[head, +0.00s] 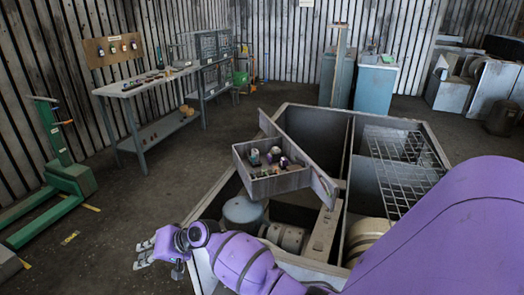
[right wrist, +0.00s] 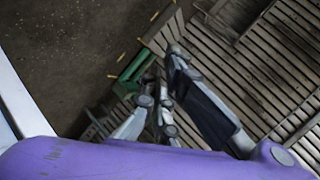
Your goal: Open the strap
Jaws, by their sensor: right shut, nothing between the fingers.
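The open-topped grey housing (head: 433,142) stands in front of me in the head view, split by inner walls. A flat light-grey bar (head: 324,236) lies inside it beside a round motor-like part (head: 287,236); I cannot tell whether this bar is the strap. My right gripper (head: 146,254) is outside the housing, past its near left edge, shut and empty, touching nothing that I can see. My purple right arm hides the housing's near right part. My left gripper is not in view.
A wire rack (head: 405,165) lies in the right compartment. A green pallet jack (head: 62,180) and a workbench (head: 150,84) stand at the left. The floor between is mostly clear.

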